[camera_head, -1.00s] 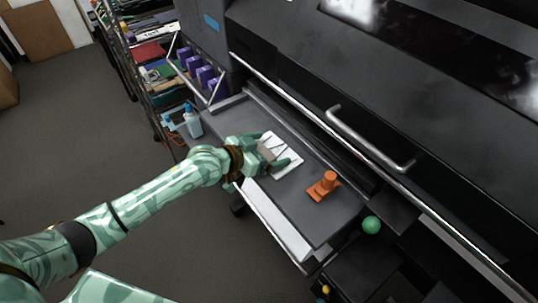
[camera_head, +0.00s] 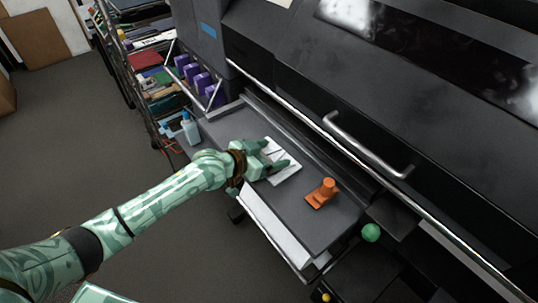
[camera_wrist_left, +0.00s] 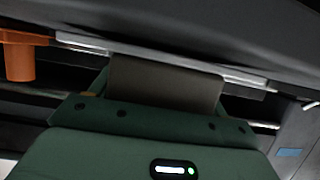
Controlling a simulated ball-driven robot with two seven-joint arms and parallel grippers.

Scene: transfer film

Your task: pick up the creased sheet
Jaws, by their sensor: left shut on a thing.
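The creased sheet (camera_head: 287,172) is white with dark fold lines and lies at the dark grey table (camera_head: 230,125) in front of the large black machine. My left gripper (camera_head: 277,158) is at the sheet's near left side and shut on it, covering part of it. In the left wrist view the sheet shows nearly edge-on as a thin pale strip (camera_wrist_left: 245,78) across my left gripper (camera_wrist_left: 165,75). I cannot tell whether the sheet is clear of the table. My right gripper is not in view.
An orange object (camera_head: 323,192) with a round knob stands right of the sheet. A blue-and-white bottle (camera_head: 190,128) is at the table's far left end. The machine's silver handle (camera_head: 365,148) and a green ball (camera_head: 371,232) are to the right.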

